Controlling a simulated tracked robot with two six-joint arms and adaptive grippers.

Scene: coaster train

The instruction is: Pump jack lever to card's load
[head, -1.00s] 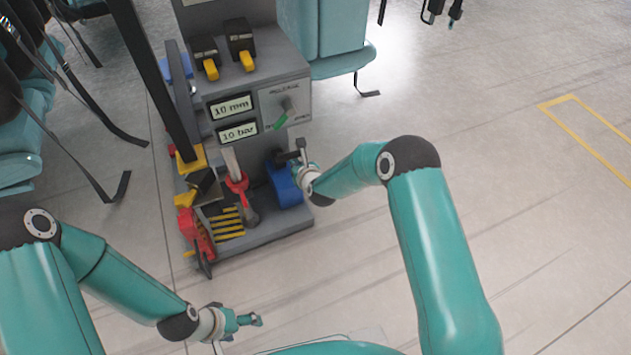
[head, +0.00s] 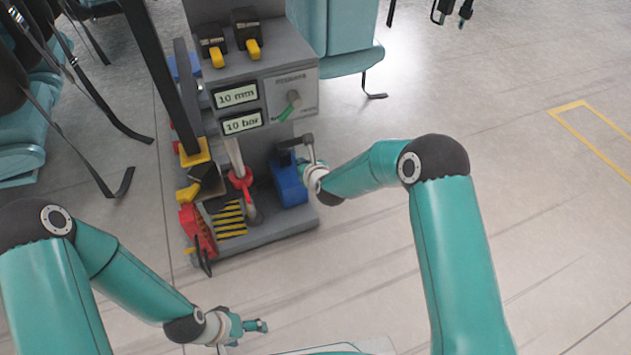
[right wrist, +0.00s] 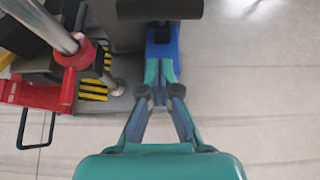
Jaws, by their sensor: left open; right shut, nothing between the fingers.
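The blue jack pump (head: 290,184) sits at the lower right of the grey stand, and it also shows in the right wrist view (right wrist: 161,48). Its dark lever (head: 294,142) stands above it; a dark cylindrical bar (right wrist: 160,9) crosses the top of the wrist view. My right gripper (right wrist: 159,72) is shut and empty, its tips over the blue pump in that view. In the head view it is beside the lever; contact is unclear. The displays read 10 mm (head: 237,96) and 10 bar (head: 242,122). My left gripper (head: 258,326) is open and empty, low over the floor. No card is identifiable.
A selector knob with a green pointer (head: 290,107) is on the stand's front. A red clamp-like part (head: 197,232), a striped plate (head: 230,219) and a red-collared rod (head: 240,180) crowd its lower left. Teal seats (head: 335,40) stand behind. Floor on the right is free.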

